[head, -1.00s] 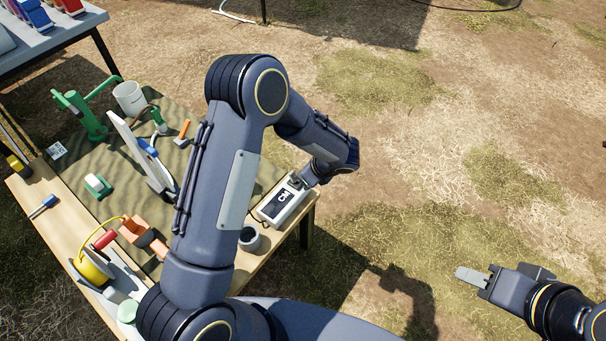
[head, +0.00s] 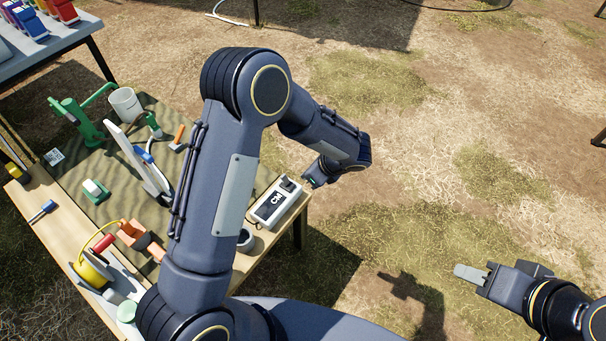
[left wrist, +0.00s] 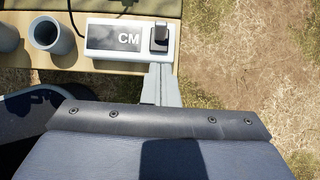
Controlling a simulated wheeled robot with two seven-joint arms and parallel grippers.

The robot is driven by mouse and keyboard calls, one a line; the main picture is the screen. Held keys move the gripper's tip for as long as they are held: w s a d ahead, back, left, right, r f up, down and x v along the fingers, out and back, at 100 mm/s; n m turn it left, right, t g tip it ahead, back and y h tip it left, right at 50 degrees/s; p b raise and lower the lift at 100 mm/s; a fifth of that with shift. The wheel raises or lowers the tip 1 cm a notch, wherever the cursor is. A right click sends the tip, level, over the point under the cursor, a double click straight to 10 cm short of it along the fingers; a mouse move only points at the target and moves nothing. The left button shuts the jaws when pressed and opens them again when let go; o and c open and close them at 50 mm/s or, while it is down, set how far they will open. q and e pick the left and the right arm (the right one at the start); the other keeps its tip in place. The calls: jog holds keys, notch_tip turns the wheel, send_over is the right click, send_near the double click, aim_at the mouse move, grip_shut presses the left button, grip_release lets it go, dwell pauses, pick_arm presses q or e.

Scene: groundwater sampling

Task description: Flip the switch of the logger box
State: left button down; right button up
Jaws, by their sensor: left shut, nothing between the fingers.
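The logger box (head: 275,206) is a pale box with a dark panel marked CM, on the right corner of the wooden table. Its black switch (head: 290,185) is at the far end; it also shows in the left wrist view (left wrist: 159,39). I cannot tell which position the switch is in. My left gripper (head: 309,182) is just right of the box's far end, mostly hidden by my wrist. In the left wrist view its grey fingers (left wrist: 160,70) are shut and empty, close by the box's edge below the switch. My right gripper (head: 470,274) hangs over grass, far from the table.
A grey cup (head: 246,240) stands beside the box. A white board (head: 137,158), a green pump (head: 78,120), a white bucket (head: 126,103) and a yellow reel (head: 92,272) are farther left on the table (head: 62,240). Open ground lies to the right.

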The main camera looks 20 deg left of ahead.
pick_arm(q)
notch_tip(320, 180, up, 6)
jog(key=d+p, duration=0.1)
jog(key=d, duration=0.1)
jog(key=shift+s, duration=0.4)
